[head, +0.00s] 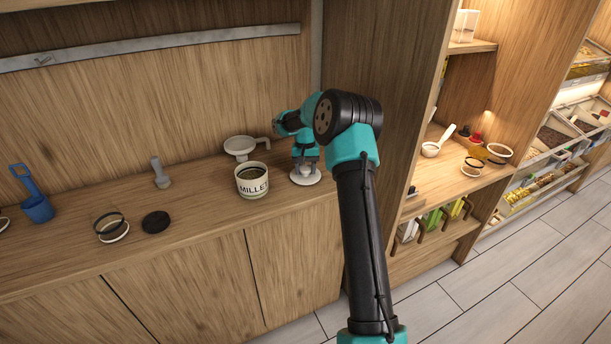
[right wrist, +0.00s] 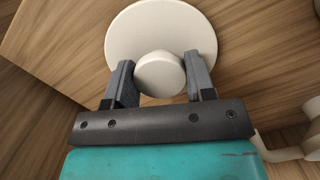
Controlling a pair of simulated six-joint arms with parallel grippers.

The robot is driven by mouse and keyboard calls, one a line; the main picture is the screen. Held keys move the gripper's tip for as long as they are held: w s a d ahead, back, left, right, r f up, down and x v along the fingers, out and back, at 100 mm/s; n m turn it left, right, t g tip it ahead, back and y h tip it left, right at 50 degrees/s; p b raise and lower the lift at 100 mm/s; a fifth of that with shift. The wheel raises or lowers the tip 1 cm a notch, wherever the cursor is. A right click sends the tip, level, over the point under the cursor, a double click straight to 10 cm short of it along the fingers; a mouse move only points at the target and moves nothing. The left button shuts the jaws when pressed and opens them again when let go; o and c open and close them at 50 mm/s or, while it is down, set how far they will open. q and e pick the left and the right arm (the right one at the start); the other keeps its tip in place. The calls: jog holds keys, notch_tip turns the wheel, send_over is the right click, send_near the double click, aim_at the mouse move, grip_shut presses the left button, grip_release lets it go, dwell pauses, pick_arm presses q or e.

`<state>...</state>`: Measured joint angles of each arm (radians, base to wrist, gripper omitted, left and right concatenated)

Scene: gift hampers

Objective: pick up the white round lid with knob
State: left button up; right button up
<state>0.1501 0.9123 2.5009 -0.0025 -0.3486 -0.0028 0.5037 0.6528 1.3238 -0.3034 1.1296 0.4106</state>
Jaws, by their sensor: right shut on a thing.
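The white round lid with knob (head: 305,179) lies on or just above the wooden counter, right of the millet tub, in the head view. In the right wrist view the lid (right wrist: 160,24) is a pale disc with a round knob (right wrist: 160,74) at its middle. My right gripper (head: 305,168) is over the lid from above. In the right wrist view its two grey fingers (right wrist: 160,82) are shut on the knob, one on each side. I cannot tell whether the lid touches the counter. My left gripper is not in view.
The open millet tub (head: 252,186) stands close left of the lid. Behind it is a white funnel-like piece with a handle (head: 240,146). Further left are a black disc (head: 156,222), a grey tool (head: 160,178) and a blue scoop (head: 38,208). A shelf upright rises to the right.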

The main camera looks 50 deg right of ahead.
aim_at(305, 168)
jog(key=shift+c, duration=1)
jog(key=shift+r, duration=1.75)
jog(key=s+a+r, duration=0.1)
jog(key=s+a, duration=0.9)
jog(key=a, duration=0.2)
jog(key=shift+s+r, duration=0.25)
jog(key=shift+s, duration=0.05)
jog(key=shift+w, duration=0.1)
